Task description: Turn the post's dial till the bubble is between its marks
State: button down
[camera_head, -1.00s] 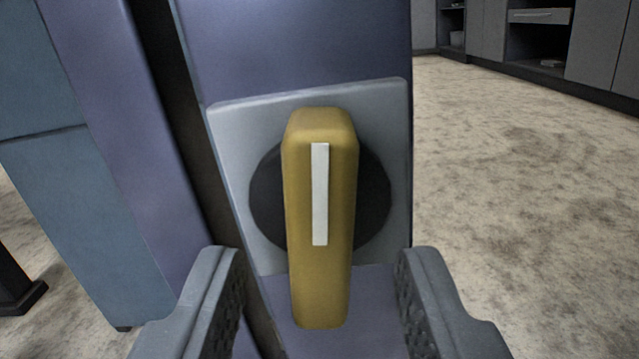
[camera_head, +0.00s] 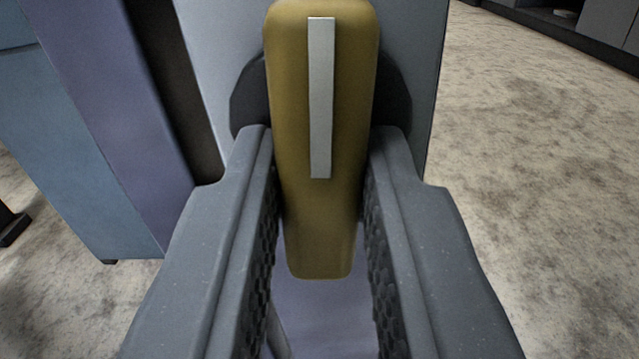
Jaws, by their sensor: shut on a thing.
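The dial's yellow handle (camera_head: 345,205) stands nearly upright on the post, with a white stripe (camera_head: 320,95) along its upper part. Behind it is a dark round disc (camera_head: 394,95) on a pale grey plate (camera_head: 207,55), both partly hidden. My gripper (camera_head: 318,165) has one finger on each side of the handle and is shut on it. The handle's lower end reaches down between the fingers. The bubble and its marks are not in view.
A purple panel (camera_head: 110,110) and a blue-green panel (camera_head: 60,160) stand to the left, past a dark gap. Bare mottled floor (camera_head: 540,150) lies to the right. Dark cabinets (camera_head: 590,25) stand at the far right.

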jog(key=shift+d+n+p, duration=0.1)
jog(key=shift+n+p, duration=0.3)
jog(key=shift+n, duration=0.2)
jog(key=c, duration=1.3)
grip_release()
jog(key=shift+s, duration=0.1)
jog(key=shift+s, duration=0.3)
jog(key=s+p, duration=0.1)
jog(key=s, duration=0.3)
jog(key=s+p, duration=0.2)
jog(key=s, duration=0.2)
jog(key=s+p, duration=0.2)
jog(key=s, duration=0.3)
jog(key=shift+a+f, duration=0.1)
jog(key=shift+a, duration=0.15)
